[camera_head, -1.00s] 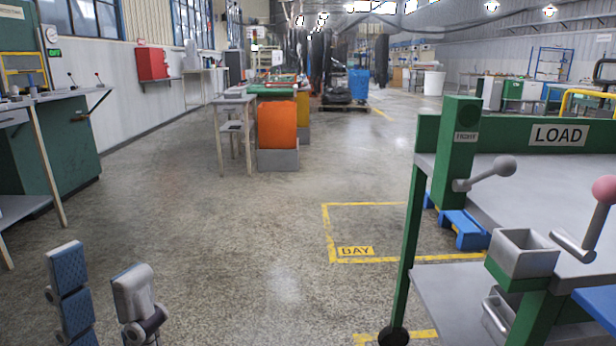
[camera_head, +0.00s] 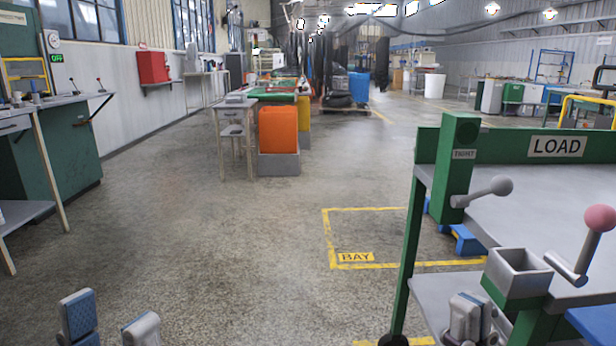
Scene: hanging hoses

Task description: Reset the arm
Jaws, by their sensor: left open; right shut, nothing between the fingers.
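My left gripper (camera_head: 110,312) shows at the bottom left edge. Its two blue-grey padded fingers stand apart with bare floor between them, so it is open and empty. My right gripper (camera_head: 471,302) shows at the bottom right, in front of the green bench marked LOAD (camera_head: 558,147). Its grey fingers are together with nothing seen between them. It appears below and left of the small grey open box (camera_head: 518,270) on the bench's side. Most of both arms is out of view.
The bench carries a grey-knobbed lever (camera_head: 485,190) and a pink-knobbed lever (camera_head: 592,235). A yellow floor outline marked BAY (camera_head: 357,257) lies left of it. A green cabinet (camera_head: 62,150) stands at left. The middle floor is clear.

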